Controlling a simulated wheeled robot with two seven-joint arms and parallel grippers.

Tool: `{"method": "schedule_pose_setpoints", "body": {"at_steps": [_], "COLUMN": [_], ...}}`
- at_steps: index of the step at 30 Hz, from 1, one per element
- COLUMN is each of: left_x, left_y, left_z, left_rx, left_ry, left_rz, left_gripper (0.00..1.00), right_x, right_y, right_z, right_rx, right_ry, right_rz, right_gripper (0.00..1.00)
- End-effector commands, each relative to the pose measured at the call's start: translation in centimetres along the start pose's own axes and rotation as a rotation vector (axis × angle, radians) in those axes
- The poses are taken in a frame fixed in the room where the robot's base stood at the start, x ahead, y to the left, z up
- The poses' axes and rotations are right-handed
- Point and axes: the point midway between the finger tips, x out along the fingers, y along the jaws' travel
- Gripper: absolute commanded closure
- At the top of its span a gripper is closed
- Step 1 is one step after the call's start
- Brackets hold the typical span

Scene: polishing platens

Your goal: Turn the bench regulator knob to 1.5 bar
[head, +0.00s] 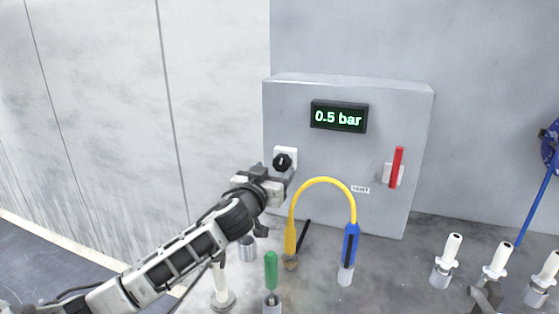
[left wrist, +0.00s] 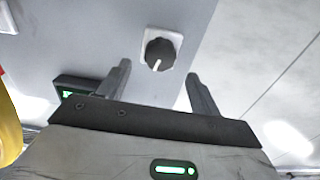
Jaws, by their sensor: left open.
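The regulator knob (head: 283,161) is black and round on a white square plate, low on the left of the grey panel box (head: 405,120). The display (head: 339,116) above it reads 0.5 bar in green. My left gripper (head: 281,175) is just in front of and below the knob and partly hides its plate. In the left wrist view the knob (left wrist: 159,54) shows a pale pointer line and sits beyond the open fingers of my left gripper (left wrist: 159,80), roughly between them, with no contact visible. A grey piece at the lower right, seemingly my right gripper (head: 487,296), is barely visible.
A red lever (head: 396,167) sits right of the knob. A yellow hose (head: 322,181) arches in front of the box down to a blue handle (head: 350,246). A green-handled tool (head: 271,270) and several white-topped holders, one here (head: 447,260), stand on the bench.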

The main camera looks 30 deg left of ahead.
Motion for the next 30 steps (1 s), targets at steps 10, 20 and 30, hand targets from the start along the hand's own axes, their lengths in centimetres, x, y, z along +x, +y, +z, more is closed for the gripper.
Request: {"method": "schedule_pose_setpoints", "body": {"at_steps": [10, 20, 30], "left_x": [4.4, 4.8, 4.8], "left_y": [0.1, 0.1, 0.0], "left_z": [-0.1, 0.1, 0.1], "left_rx": [-0.002, -0.002, 0.000], "left_ry": [0.000, -0.001, -0.001], "left_rz": [0.000, 0.001, 0.001], "left_gripper": [0.36, 0.36, 0.81], "right_x": [-0.1, -0.1, -0.1], "right_y": [0.5, 0.5, 0.3], "right_z": [-0.7, -0.6, -0.5], "right_rx": [0.002, 0.002, 0.003], "right_ry": [0.008, 0.007, 0.002], "right_rz": [0.012, 0.012, 0.010], "right_gripper": [0.63, 0.63, 0.63]}}
